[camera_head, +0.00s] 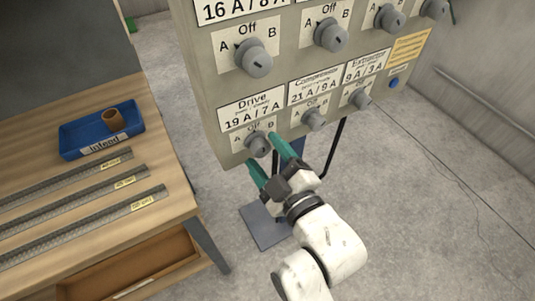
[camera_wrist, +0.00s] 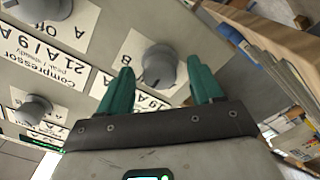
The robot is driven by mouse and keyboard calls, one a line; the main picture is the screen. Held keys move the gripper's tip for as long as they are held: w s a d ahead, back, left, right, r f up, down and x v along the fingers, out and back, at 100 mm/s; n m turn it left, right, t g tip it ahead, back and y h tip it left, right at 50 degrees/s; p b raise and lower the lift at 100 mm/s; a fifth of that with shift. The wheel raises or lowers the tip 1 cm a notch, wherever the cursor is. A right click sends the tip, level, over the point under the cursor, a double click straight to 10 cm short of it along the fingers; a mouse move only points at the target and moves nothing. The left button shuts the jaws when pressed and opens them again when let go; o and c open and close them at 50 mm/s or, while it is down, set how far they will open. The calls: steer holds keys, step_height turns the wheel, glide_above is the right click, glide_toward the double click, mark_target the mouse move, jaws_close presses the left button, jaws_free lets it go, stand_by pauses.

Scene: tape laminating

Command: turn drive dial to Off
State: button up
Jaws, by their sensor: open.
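The drive dial (camera_head: 257,145) is a grey round knob at the lower left of the grey panel, under the "Drive 19 A / 7 A" card (camera_head: 252,111). My gripper (camera_head: 261,149) has two teal fingers, open, with one tip on each side of this dial. In the wrist view the drive dial (camera_wrist: 160,64) shows between the spread fingers of my gripper (camera_wrist: 159,66). Contact with the knob cannot be told. A "B" mark shows beside it; I cannot surely read which mark the dial points at.
The compressor dial (camera_head: 314,119) and extractor dial (camera_head: 360,98) sit to the right in the same row. Another row of dials, including one (camera_head: 254,58) above, is close by. A wooden bench (camera_head: 60,108) with a blue infeed tray (camera_head: 75,152) stands at left.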

steer(key=b+v, duration=0.1)
steer(key=v, duration=1)
steer(key=shift+w, duration=0.15)
stand_by(0.3)
steer(key=s+d+f+m+g+h, duration=0.3)
steer(key=d+f+m+g+h, duration=0.4)
steer(key=d+f, duration=0.75)
steer(key=s+d+f+m+g+h, duration=0.1)
steer(key=s+d+f+m+g, duration=0.2)
steer(key=s, duration=0.3)
steer(key=s+d+f+m+g+h+p, duration=0.1)
steer(key=s+d+f+m+g+h, duration=0.1)
steer(key=s+d+f+m+g, duration=0.2)
steer(key=s+d+m, duration=0.2)
steer(key=s, duration=0.1)
steer(key=shift+s+d, duration=0.2)
steer(key=shift+s, duration=0.1)
